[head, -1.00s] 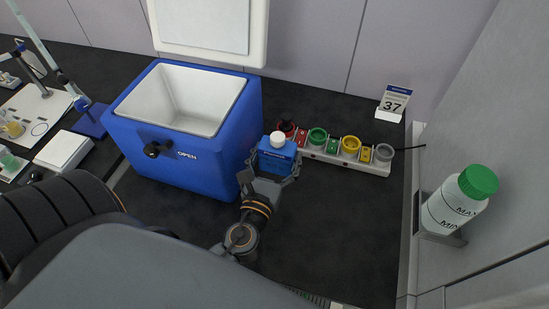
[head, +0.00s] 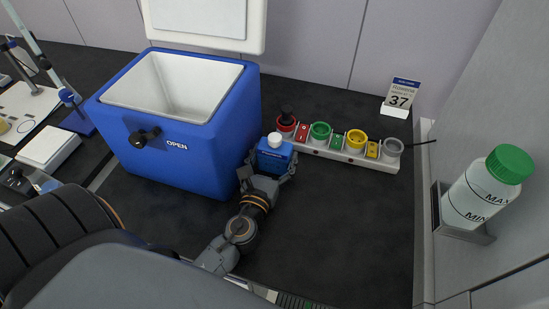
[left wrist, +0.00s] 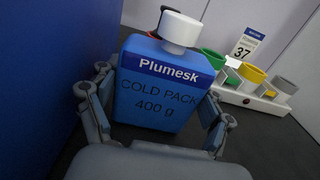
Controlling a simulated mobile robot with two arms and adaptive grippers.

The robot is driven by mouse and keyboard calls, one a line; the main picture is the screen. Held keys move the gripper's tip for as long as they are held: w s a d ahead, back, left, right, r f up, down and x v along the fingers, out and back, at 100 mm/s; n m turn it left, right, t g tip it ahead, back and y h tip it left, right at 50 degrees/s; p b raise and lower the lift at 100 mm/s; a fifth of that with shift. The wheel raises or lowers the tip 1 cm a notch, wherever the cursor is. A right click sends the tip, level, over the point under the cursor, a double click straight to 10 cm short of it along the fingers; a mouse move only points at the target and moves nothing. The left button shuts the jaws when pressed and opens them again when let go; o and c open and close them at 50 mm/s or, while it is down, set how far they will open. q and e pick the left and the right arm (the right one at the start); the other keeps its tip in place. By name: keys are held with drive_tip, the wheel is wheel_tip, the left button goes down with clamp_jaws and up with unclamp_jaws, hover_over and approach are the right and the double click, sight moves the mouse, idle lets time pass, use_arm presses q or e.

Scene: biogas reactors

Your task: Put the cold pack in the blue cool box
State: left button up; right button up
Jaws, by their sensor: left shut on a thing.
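The cold pack (head: 273,157) is a small blue bottle-shaped pack with a white cap, close to the right side of the blue cool box. In the left wrist view the cold pack (left wrist: 158,92) reads "Plumesk COLD PACK 400 g" and stands upright between the fingers. My left gripper (head: 267,172) is shut on it, with a finger on each side; the left gripper also shows in the wrist view (left wrist: 152,120). The blue cool box (head: 172,150) has its white lid (head: 205,20) raised, and its white inside looks empty. My right gripper is not in view.
A strip of coloured cups and switches (head: 345,150) lies right of the cold pack. A card marked 37 (head: 401,97) stands behind it. A white bottle with a green cap (head: 487,187) is at the right wall. Dark counter in front is clear.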

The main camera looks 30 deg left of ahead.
use_arm(q)
drive_tip(key=o, duration=1.1)
drive_tip(key=shift+f, duration=0.15)
drive_tip(key=shift+o, duration=0.7)
